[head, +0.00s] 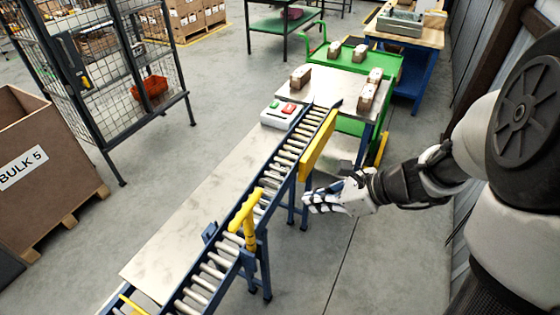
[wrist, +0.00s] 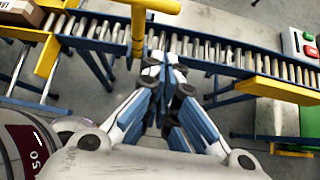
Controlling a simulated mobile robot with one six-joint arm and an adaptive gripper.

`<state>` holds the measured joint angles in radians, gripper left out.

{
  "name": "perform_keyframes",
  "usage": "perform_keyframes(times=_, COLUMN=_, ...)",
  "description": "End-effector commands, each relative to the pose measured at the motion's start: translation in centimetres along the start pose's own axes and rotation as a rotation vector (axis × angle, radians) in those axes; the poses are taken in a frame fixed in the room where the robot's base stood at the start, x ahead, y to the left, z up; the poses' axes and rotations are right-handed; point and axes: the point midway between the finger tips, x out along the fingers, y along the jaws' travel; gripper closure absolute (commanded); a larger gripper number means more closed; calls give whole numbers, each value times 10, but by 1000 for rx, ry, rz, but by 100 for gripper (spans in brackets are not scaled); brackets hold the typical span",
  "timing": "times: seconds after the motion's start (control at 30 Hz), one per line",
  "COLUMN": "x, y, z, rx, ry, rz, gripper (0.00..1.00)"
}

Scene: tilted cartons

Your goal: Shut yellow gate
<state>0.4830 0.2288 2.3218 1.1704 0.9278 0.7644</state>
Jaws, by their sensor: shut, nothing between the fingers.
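A yellow post with a yellow bar on top (head: 246,216) stands at the near right side of the roller conveyor (head: 207,274); in the wrist view the post (wrist: 139,30) rises just beyond my fingertips. A long yellow panel (head: 318,146) runs along the conveyor's right side farther back, and shows at right in the wrist view (wrist: 285,90). I cannot tell for certain which yellow part is the gate. My gripper (head: 310,200) is shut and empty, right of the conveyor, between post and panel in the head view. Contact with the post is not visible.
A control box with green and red buttons (head: 282,113) sits at the conveyor's far end. A green cart (head: 358,62) with cartons stands beyond. A wire-mesh cage (head: 105,75) and a brown bulk bin (head: 40,190) stand at left. Floor right of the conveyor is clear.

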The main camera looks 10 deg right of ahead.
Motion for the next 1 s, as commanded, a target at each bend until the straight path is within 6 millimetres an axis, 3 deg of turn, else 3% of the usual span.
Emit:
perform_keyframes(times=0.17, x=20, y=0, z=-2, rx=5, ry=-1, rz=2, gripper=100)
perform_keyframes(times=0.57, x=104, y=1, z=-2, rx=0, ry=0, rz=4, gripper=100)
perform_keyframes(times=0.73, x=120, y=0, z=18, rx=-2, ry=-1, rz=1, gripper=100)
perform_keyframes(times=1.0, x=128, y=-1, z=28, rx=2, ry=0, rz=-2, gripper=100)
